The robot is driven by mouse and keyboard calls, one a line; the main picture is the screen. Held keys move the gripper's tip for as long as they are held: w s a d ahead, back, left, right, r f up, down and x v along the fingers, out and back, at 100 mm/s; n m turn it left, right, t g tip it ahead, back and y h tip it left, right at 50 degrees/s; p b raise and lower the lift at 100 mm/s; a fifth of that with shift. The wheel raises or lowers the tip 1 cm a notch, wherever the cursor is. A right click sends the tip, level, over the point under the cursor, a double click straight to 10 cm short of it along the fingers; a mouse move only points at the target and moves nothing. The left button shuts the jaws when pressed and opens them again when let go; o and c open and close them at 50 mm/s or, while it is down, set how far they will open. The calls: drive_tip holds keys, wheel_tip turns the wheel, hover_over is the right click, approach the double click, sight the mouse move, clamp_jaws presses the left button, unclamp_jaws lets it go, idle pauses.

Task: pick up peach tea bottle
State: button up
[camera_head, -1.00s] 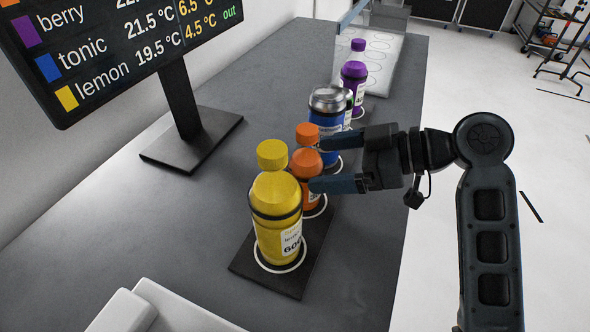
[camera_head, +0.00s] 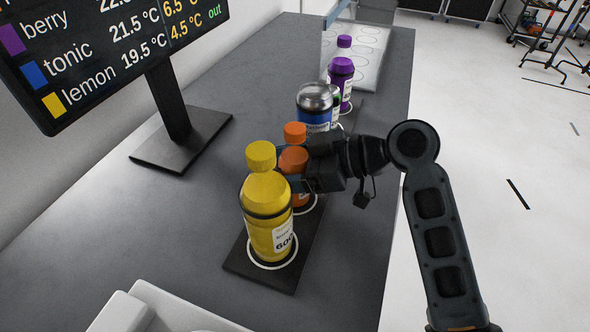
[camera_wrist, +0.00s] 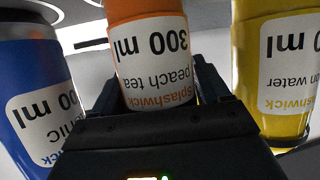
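The peach tea bottle (camera_head: 293,160) is orange with an orange cap and stands upright on its base, partly hidden behind the yellow bottle. In the wrist view its white label (camera_wrist: 155,62) reads "peach tea 300 ml", upside down. My gripper (camera_head: 296,164) reaches in from the right with its fingers on either side of the bottle. In the wrist view the bottle stands between the fingers (camera_wrist: 157,85). They look open and close to its sides; contact is not clear.
The yellow lemon bottle (camera_head: 268,215) stands close in front on the dark base strip (camera_head: 262,280). A purple bottle (camera_head: 341,80) is farther back. A monitor stand (camera_head: 180,140) is to the left.

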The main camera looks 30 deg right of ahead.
drive_tip(key=c, duration=1.1)
drive_tip(key=shift+r, duration=0.15)
